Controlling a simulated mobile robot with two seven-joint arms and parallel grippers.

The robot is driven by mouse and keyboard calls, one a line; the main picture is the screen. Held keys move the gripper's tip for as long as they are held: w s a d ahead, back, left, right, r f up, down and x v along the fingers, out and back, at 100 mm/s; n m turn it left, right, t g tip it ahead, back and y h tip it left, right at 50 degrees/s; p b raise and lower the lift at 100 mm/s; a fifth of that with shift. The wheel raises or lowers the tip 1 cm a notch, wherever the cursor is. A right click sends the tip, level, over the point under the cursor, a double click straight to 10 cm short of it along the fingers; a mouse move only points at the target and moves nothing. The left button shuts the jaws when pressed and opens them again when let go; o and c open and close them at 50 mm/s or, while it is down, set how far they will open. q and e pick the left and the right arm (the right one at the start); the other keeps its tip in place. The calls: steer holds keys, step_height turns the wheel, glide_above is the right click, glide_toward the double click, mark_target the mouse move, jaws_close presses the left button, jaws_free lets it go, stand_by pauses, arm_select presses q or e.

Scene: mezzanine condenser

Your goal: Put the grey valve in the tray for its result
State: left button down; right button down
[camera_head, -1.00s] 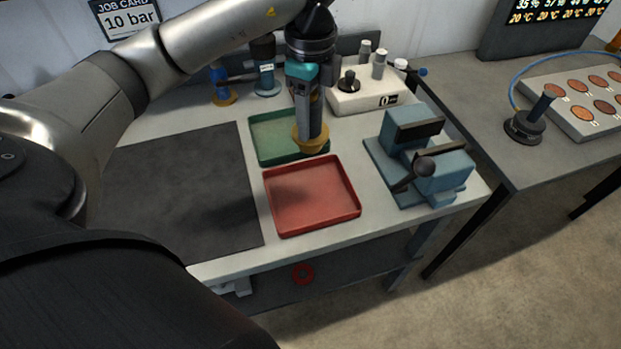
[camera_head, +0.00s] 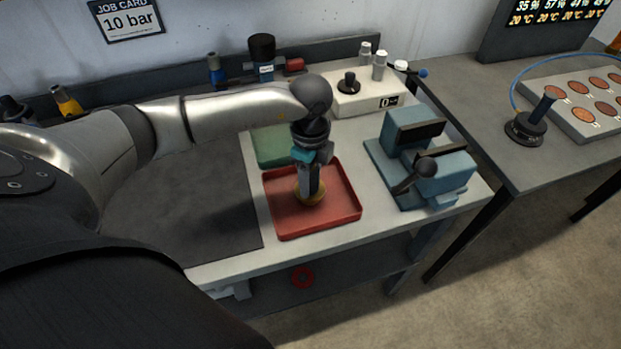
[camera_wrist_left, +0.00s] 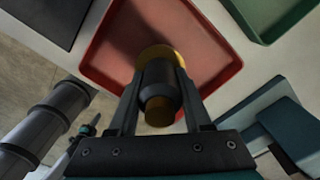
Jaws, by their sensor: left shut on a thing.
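The grey valve (camera_wrist_left: 160,82) has a dark grey body and a brass-yellow flange, which also shows in the head view (camera_head: 311,198). My left gripper (camera_head: 311,188) is shut on it, with a finger on each side of the body in the left wrist view. The valve is upright over the red tray (camera_head: 283,220), inside its rim as seen from the head. I cannot tell whether its flange touches the tray floor. The green tray (camera_head: 268,148) lies just behind the red one, partly hidden by my arm. My right gripper is not in view.
A blue vise (camera_head: 445,170) stands right of the red tray. A white test box (camera_head: 367,97) with black and grey fittings is behind. A dark mat (camera_head: 200,215) lies left. A job card (camera_head: 128,19) reading 10 bar hangs on the wall.

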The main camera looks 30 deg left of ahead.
arm_select(q)
steer(key=shift+f, duration=0.15)
steer(key=shift+c, duration=1.7)
jaws_free()
steer(key=shift+f, duration=0.1)
steer(key=shift+r, duration=0.3)
step_height(320, 180, up, 12)
steer(key=shift+f+p, duration=0.1)
steer(key=shift+p, duration=0.2)
